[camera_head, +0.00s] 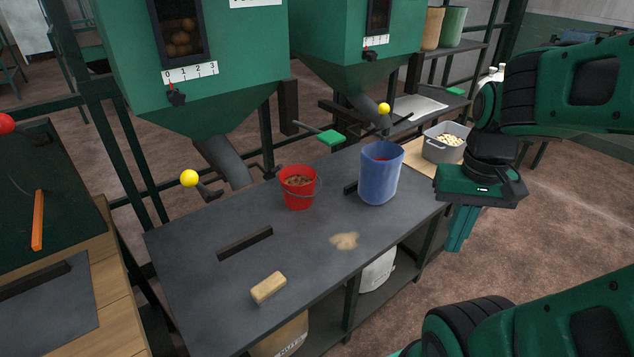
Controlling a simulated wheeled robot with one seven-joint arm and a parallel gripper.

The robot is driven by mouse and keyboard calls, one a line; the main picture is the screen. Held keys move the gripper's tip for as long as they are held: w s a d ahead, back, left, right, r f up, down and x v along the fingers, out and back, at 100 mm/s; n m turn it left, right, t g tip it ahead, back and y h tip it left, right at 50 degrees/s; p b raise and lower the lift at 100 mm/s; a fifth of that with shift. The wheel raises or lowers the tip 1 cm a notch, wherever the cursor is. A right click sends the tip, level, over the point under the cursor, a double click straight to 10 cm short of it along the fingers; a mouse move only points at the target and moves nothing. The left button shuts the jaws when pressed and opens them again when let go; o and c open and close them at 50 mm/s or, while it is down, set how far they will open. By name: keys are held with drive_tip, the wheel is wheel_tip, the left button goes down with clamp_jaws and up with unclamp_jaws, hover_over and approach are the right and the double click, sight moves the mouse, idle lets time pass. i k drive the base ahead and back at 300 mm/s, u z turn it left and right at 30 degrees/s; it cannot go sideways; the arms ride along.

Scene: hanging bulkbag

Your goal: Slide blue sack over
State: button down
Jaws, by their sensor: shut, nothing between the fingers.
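The blue sack (379,176) stands upright and open-topped near the right end of the dark grey table (205,252). A little red shows inside its mouth; the rest of its inside is hidden. My gripper (460,236) points down to the right of the sack, by the table's right end. Its teal fingers are shut and empty, and a gap separates them from the sack.
A red bucket (298,187) with brown contents stands left of the sack. A dark bar (245,243), a tan block (268,288) and a spilled tan patch (344,240) lie on the table. A grey tub (440,147) stands behind my gripper. Green hoppers (200,70) hang behind.

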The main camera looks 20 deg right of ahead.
sight(380, 160)
drive_tip(key=u, duration=1.05)
drive_tip(key=k, duration=1.4)
drive_tip(key=z, duration=1.2)
drive_tip(key=i, duration=1.25)
drive_tip(key=u, duration=0.1)
